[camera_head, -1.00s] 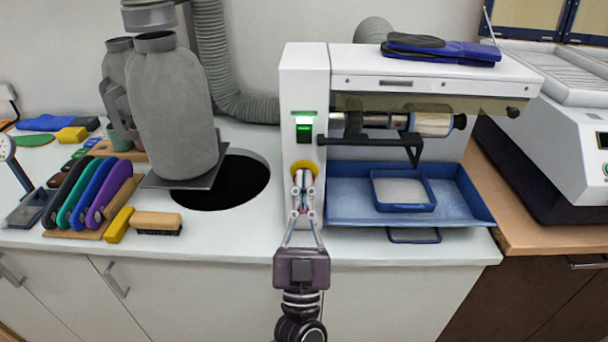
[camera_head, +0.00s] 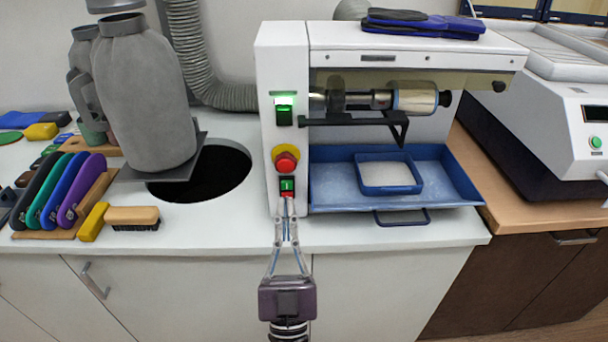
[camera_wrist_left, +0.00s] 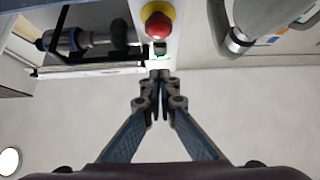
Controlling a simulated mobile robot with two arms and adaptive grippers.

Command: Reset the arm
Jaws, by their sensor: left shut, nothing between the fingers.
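My left gripper (camera_head: 287,203) is shut and empty in the head view. Its fingertips point up at the front of the white machine (camera_head: 283,150), just below a green-lit switch (camera_head: 287,186); I cannot tell whether they touch it. Above that switch is a red stop button (camera_head: 286,162) on a yellow base. In the left wrist view my left gripper (camera_wrist_left: 156,80) also shows with its fingers together, near the red button (camera_wrist_left: 157,26) and the green switch (camera_wrist_left: 160,48). My right gripper is not in view.
A blue tray (camera_head: 452,178) sits under the machine's roller (camera_head: 414,99). Left of the machine are a dark round hole (camera_head: 222,172), grey bottle-shaped vessels (camera_head: 145,100), a brush (camera_head: 132,217) and a rack of coloured insoles (camera_head: 62,190). The counter's front strip is mostly clear.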

